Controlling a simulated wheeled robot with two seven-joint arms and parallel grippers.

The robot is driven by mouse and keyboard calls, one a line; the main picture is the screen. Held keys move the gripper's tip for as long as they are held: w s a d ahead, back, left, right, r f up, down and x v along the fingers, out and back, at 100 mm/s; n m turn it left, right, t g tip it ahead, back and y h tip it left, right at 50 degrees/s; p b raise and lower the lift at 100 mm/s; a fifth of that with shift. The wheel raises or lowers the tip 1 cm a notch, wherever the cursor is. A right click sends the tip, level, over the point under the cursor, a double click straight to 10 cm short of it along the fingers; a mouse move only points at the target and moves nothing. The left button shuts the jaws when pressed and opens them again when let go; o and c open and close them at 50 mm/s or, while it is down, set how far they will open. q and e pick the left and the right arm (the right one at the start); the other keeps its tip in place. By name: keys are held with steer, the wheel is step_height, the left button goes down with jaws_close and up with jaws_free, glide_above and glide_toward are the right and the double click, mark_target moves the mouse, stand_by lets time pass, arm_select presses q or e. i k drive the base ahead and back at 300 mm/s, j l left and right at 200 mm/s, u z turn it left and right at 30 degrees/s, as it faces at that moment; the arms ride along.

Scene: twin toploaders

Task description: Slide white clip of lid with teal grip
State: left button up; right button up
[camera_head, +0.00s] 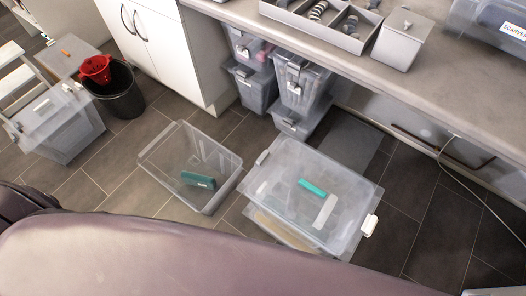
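A clear lid (283,185) with a bright teal grip (312,187) lies on a clear plastic box (275,229) on the floor, right of centre. A white clip (369,225) sits at the lid's right edge. A greyer clip (262,157) shows at its left edge. A pale strip (324,212) lies beside the teal grip. I cannot tell whether the clips are latched. Neither of my grippers is in view.
An open clear box (222,168) with a dark teal item (198,180) stands left of the lidded box. A purple padded surface (190,255) fills the bottom. A counter (440,85) overhangs stacked bins (300,85). A black bucket (122,98) stands at left. Floor right of the clip is clear.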

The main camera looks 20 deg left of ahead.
mark_target(370, 222)
steer(key=z, duration=1.1)
